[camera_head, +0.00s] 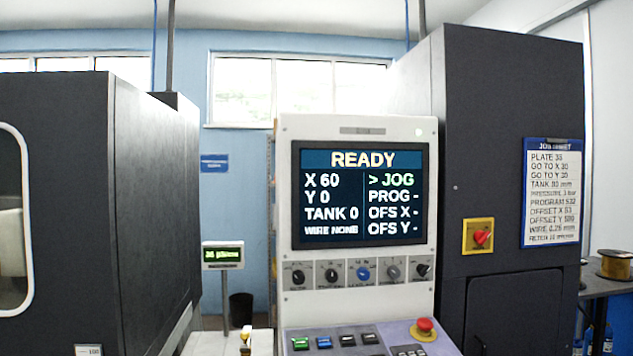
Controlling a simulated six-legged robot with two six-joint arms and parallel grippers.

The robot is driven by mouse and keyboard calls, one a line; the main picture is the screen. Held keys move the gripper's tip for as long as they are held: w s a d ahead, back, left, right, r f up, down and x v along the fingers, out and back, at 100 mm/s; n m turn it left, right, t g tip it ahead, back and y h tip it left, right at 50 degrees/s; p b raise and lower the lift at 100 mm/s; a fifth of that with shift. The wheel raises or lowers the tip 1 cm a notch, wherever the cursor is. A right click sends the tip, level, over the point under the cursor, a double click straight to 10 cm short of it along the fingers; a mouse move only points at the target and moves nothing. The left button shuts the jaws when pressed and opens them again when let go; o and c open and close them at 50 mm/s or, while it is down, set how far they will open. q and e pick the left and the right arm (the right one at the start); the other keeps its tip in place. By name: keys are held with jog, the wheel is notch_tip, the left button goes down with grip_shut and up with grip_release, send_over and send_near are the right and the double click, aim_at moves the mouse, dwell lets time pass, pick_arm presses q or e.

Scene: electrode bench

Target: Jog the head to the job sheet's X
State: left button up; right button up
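The control panel's screen (364,195) reads READY, X 60, Y 0, TANK 0 and WIRE NONE. Its right column shows > JOG, PROG -, OFS X - and OFS Y -. The job sheet (551,192) hangs on the dark cabinet at the right. Its small print seems to read GO TO X 30 and GO TO Y 30, but the digits are not sharp. A row of several knobs (363,273) sits under the screen, one of them blue. Below are a green key (300,343), a blue key (324,342) and dark keys. Neither gripper is recognisable in view.
A red emergency button (425,327) stands at the console's right. A red switch on a yellow plate (478,237) is on the dark cabinet (510,110). A small green display (222,255) stands left of the console. Another dark cabinet (100,200) fills the left.

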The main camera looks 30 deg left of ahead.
pick_arm(q)
grip_shut()
dwell(1.7)
